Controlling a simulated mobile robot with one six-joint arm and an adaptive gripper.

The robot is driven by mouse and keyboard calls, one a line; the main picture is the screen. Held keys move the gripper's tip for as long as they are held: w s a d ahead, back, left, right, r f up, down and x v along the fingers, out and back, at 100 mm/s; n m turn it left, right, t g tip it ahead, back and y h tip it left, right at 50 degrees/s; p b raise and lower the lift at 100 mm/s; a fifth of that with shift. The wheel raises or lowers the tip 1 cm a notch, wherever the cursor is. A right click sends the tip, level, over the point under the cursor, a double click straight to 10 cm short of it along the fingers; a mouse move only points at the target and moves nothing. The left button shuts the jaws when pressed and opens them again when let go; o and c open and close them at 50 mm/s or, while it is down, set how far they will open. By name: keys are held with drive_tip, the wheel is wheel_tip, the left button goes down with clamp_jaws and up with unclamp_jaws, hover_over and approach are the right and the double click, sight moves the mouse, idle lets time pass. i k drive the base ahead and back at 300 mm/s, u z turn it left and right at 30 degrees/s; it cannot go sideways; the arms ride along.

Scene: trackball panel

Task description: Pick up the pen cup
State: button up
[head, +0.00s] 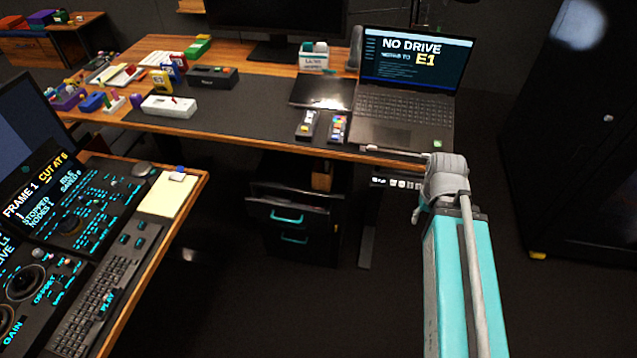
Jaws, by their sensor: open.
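I cannot pick out a pen cup with certainty. A purple holder (68,98) with small coloured items stands at the left end of the wooden desk (150,45). My arm rises at the lower right with a teal link and a grey joint in front of the desk's right end. The fingers of my gripper cannot be made out, and nothing is seen held.
An open laptop (405,100) fills the desk's right end. A dark box (212,77), a white box (168,106) and two small devices lie on the black mat (245,112). A console desk (150,240) stands at left, a dark cabinet (570,150) at right.

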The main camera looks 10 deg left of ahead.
sight(321, 182)
drive_tip(key=u, duration=0.5)
drive_tip(key=k, duration=1.2)
drive_tip(key=u, duration=1)
drive_tip(key=i, duration=1.6)
drive_tip(key=z, duration=0.45)
drive_tip(key=i, duration=0.75)
drive_tip(key=z, duration=0.6)
